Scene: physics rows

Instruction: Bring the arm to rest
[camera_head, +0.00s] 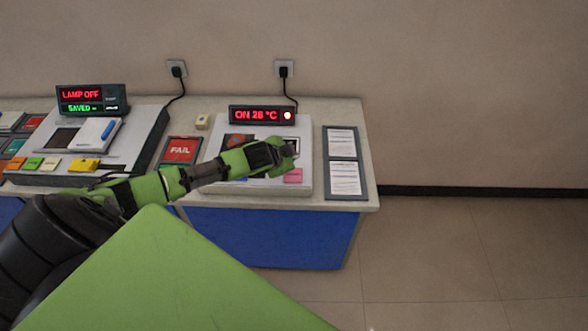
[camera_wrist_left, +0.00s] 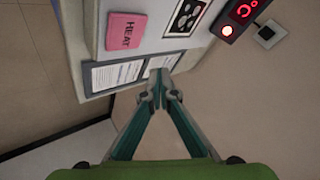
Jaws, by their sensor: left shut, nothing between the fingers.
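My left gripper (camera_head: 286,154) reaches in from the left over the right-hand white device (camera_head: 218,171) on the counter. Its fingers are shut and empty; in the left wrist view the fingertips (camera_wrist_left: 160,97) meet in front of the paper sheets. My left arm, green and black, stretches across the counter in the head view. A pink label, marked HEAT in the left wrist view (camera_wrist_left: 126,31), is on the device near the gripper. The gripper and forearm hide part of the device's top. My right gripper is not in view.
A display (camera_head: 262,115) reads ON 28 °C behind the device. A framed document panel (camera_head: 345,162) lies at the counter's right end. A red FAIL card (camera_head: 181,150) lies left of the device. Another display (camera_head: 92,99) reads LAMP OFF, SAVED. The floor on the right is clear.

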